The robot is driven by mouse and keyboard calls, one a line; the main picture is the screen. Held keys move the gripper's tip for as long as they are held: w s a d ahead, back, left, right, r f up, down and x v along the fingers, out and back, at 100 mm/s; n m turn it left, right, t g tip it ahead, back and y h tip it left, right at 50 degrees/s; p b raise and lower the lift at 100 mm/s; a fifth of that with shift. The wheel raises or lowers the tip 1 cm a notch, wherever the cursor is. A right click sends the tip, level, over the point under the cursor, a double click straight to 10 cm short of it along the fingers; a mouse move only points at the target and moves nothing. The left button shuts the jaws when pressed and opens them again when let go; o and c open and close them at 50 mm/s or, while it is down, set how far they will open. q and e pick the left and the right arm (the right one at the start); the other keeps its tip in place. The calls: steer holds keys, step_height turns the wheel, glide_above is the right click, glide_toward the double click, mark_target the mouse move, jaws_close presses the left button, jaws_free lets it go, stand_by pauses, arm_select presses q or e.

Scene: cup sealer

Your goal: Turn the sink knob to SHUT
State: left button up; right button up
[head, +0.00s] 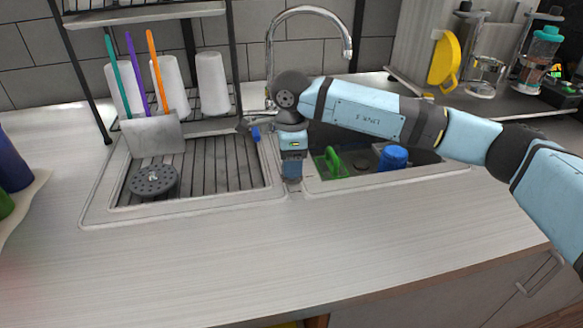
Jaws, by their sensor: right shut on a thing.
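The sink (205,206) has a ribbed drainer on the left and a basin on the right. The tall curved faucet (347,42) rises behind it. My right arm comes in from the right and bends down at the wrist in front of the faucet's base. My right gripper (249,128) is low beside that base, over the sink's back edge. It is shut on the sink knob, which is mostly hidden. A small blue part (256,134) shows at the jaws. No SHUT marking is readable. My left gripper is not in view.
A grey round strainer (152,180) lies on the drainer. A rack with white cup stacks (211,83) and coloured straws stands at the back left. A green item (333,160) and a blue item (393,157) are in the basin. The front counter (260,255) is clear.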

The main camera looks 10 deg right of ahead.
steer(key=shift+n+b, duration=0.8)
steer(key=shift+n, duration=0.8)
steer(key=o, duration=0.9)
steer(key=shift+o, duration=0.2)
step_height(320, 180, up, 14)
steer(key=shift+p, duration=0.35)
steer(key=shift+f, duration=0.15)
